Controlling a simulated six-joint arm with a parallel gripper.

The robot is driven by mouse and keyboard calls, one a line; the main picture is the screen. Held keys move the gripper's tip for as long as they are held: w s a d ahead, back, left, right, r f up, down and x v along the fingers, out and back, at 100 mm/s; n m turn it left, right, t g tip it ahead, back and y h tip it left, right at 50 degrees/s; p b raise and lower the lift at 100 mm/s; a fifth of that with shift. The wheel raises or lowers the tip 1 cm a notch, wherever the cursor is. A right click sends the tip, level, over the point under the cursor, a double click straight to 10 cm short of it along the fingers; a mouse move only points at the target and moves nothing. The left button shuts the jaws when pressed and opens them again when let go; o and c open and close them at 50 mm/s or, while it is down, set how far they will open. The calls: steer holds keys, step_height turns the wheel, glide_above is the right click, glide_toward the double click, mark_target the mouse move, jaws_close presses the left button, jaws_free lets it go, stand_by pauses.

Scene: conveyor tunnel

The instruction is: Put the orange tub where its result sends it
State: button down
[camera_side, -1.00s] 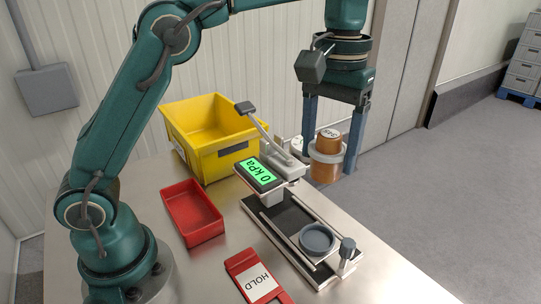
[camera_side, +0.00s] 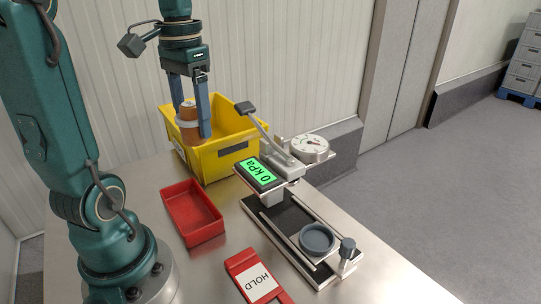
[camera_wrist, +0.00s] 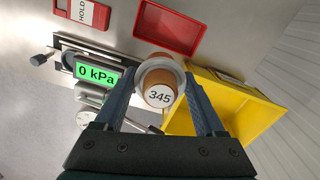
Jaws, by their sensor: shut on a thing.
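The orange tub (camera_side: 190,125) has a white band around it and is held upright between the fingers of my gripper (camera_side: 192,128), over the yellow bin (camera_side: 226,160). In the wrist view the tub's lid (camera_wrist: 160,96) reads 345, and my gripper (camera_wrist: 161,100) is shut on it. The wrist view shows the tub overlapping the near edge of the yellow bin (camera_wrist: 240,112). I cannot tell exactly how high it is above the bin. The display (camera_side: 259,174) on the tester reads 0 kPa in green.
A red tray (camera_side: 192,212) lies in front of the yellow bin. A red HOLD holder (camera_side: 258,281) is at the table's front. The tester's empty round cup (camera_side: 317,239) sits on its rail, with a dial gauge (camera_side: 309,148) behind. The table's right front is bare.

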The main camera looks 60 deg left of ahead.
steer(key=s+f, duration=0.1)
steer(key=f, duration=0.3)
steer(key=s+f, duration=0.1)
steer(key=f, duration=0.3)
steer(key=s+a+f, duration=0.1)
steer(key=f, duration=0.4)
steer(key=shift+s, duration=0.25)
glide_above(193, 214)
steer(key=shift+f, duration=2.25)
jaws_free()
steer(key=shift+f, duration=0.15)
